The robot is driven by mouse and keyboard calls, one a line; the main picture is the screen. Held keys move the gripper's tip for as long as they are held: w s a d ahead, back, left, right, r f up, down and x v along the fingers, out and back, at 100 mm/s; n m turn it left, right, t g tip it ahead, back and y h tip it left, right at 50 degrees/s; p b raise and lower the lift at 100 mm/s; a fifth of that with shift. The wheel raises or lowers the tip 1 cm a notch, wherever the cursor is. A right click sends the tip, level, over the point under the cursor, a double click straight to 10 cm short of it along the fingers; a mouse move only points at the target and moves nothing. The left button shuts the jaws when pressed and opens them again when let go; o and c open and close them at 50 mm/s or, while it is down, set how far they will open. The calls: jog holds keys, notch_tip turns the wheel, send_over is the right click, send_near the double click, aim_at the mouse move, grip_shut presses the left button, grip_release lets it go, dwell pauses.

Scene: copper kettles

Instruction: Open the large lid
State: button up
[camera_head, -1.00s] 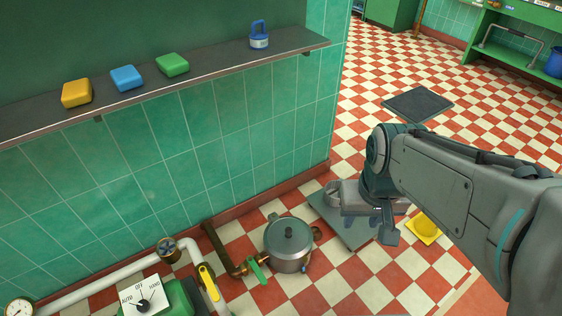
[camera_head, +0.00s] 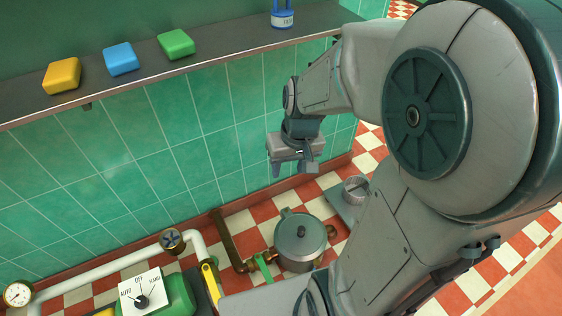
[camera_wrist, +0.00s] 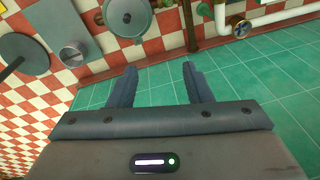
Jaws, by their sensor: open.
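The large lid (camera_head: 300,233) is a round grey metal disc with a dark knob. It sits on a grey metal pot (camera_head: 301,260) on the checkered floor by the green tiled wall. In the wrist view the lid (camera_wrist: 127,14) shows at the top, beyond the fingers. My gripper (camera_head: 292,170) is above and slightly left of the pot, in front of the wall. In the wrist view my gripper (camera_wrist: 158,72) has its two fingers apart with nothing between them. It is not touching the lid.
A grey plate with a small metal cup (camera_head: 355,189) lies right of the pot. A pipe with a green-handled valve (camera_head: 262,266) is to its left. Above is a shelf (camera_head: 215,38) with yellow, blue and green blocks and a blue padlock-like object.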

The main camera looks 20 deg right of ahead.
jog(key=w+d+f+b, duration=0.15)
jog(key=w+f, duration=0.25)
jog(key=f, duration=0.5)
jog(key=w+d+f+b, duration=0.1)
jog(key=w+f+b, duration=0.25)
jog(key=f, duration=0.65)
jog(key=m+g+h+b, duration=0.1)
jog(key=b, duration=0.3)
send_near(302, 229)
notch_tip(302, 229, down, 12)
jog(key=b, duration=0.5)
jog(key=shift+w+a+r, duration=0.1)
jog(key=shift+w+a, duration=0.05)
